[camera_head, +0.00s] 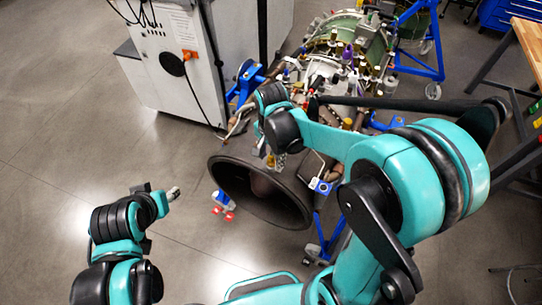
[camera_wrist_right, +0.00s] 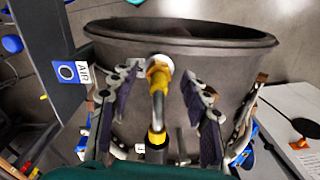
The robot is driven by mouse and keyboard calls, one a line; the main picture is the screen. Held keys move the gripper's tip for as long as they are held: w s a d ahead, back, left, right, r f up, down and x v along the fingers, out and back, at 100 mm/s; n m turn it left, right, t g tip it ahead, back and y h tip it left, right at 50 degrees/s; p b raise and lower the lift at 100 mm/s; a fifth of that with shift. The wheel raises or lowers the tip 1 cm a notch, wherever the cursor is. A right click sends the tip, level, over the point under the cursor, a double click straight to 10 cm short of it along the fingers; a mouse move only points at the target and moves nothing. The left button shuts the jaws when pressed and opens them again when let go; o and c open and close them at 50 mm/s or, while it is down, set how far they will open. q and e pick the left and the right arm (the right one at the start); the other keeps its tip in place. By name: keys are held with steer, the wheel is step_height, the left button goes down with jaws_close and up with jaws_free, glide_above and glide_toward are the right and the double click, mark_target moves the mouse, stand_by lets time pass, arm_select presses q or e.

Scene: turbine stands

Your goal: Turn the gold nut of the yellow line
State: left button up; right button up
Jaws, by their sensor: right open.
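In the right wrist view a short curved line (camera_wrist_right: 158,105) with yellow ends runs down between my fingers. A gold-yellow nut (camera_wrist_right: 159,74) sits at its upper end, by a pale round fitting. A second yellow collar (camera_wrist_right: 156,138) is at its lower end. My right gripper (camera_wrist_right: 162,80) is open, one finger on each side of the line, with gaps visible. In the head view my right gripper (camera_head: 276,158) is small and partly hidden by its arm, near the dark cone. My left gripper (camera_head: 172,194) is off to the left, apart from the turbine; its jaw state is unclear.
The dark exhaust cone (camera_head: 232,182) is close below the right gripper. The turbine (camera_head: 345,50) stands behind on a blue stand (camera_head: 432,70). A white cabinet (camera_head: 165,75) is at the back left, a wooden-topped bench (camera_head: 530,45) at right. Floor at left is clear.

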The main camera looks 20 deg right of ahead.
steer(key=shift+s, duration=0.25)
steer(key=shift+w, duration=0.15)
jaws_close()
steer(key=shift+n, duration=0.3)
steer(key=shift+n+b, duration=0.7)
steer(key=shift+n, duration=0.1)
steer(key=shift+n+b, duration=0.75)
steer(key=shift+n, duration=1.05)
jaws_free()
